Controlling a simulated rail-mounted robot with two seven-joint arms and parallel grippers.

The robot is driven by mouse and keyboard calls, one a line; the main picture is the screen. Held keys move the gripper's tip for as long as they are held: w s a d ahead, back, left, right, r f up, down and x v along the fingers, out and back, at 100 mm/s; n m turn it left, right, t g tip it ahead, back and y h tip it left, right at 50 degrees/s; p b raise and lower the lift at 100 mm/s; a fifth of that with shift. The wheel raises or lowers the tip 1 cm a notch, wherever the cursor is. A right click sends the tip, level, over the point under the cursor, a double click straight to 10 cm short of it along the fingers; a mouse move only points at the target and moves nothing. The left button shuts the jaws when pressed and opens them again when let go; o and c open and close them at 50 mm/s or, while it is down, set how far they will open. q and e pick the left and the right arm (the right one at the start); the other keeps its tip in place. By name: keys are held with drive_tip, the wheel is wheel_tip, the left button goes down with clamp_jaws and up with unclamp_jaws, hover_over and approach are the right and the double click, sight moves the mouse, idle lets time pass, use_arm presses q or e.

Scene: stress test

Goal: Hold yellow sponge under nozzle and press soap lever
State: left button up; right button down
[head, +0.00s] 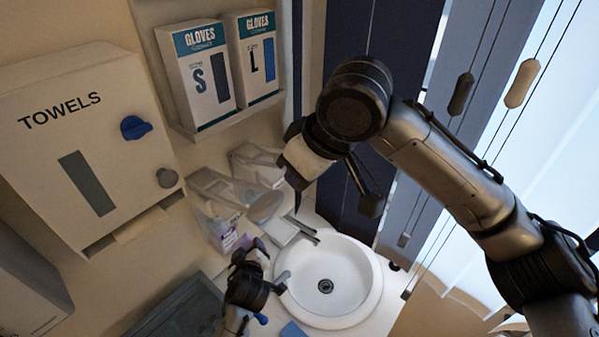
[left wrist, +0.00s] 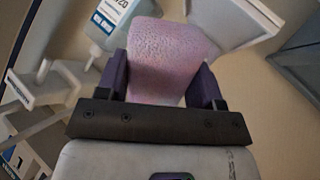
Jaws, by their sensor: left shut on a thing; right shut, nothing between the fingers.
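A pinkish-purple sponge (left wrist: 165,62), not yellow in these pictures, is pinched between the fingers of my left gripper (left wrist: 160,82). In the head view the left gripper (head: 247,258) is beside the basin, below the wall dispensers, with the sponge mostly hidden. A soap dispenser (head: 222,208) with a pale lever (head: 265,206) is on the wall above it. My right gripper (head: 298,203) is shut and empty, pointing down just right of the lever. Whether it touches the lever cannot be told. The nozzle is not clearly visible.
A second dispenser (head: 256,163) is farther along the wall. A white round basin (head: 350,300) with a tap (head: 300,230) is below. A towel box (head: 85,140) and glove boxes (head: 207,75) are on the wall. A blue-labelled bottle (left wrist: 112,22) is behind the sponge.

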use_arm(q)
drive_tip(key=shift+s, duration=0.1)
drive_tip(key=shift+s+d+r, duration=0.1)
drive_tip(key=shift+s+r, duration=0.05)
drive_tip(key=shift+s, duration=0.1)
drive_tip(key=s+d+p, duration=0.2)
drive_tip(key=s+p, duration=0.3)
drive_tip(key=s, duration=0.8)
drive_tip(key=shift+d+r, duration=0.35)
drive_tip(key=shift+r, duration=0.05)
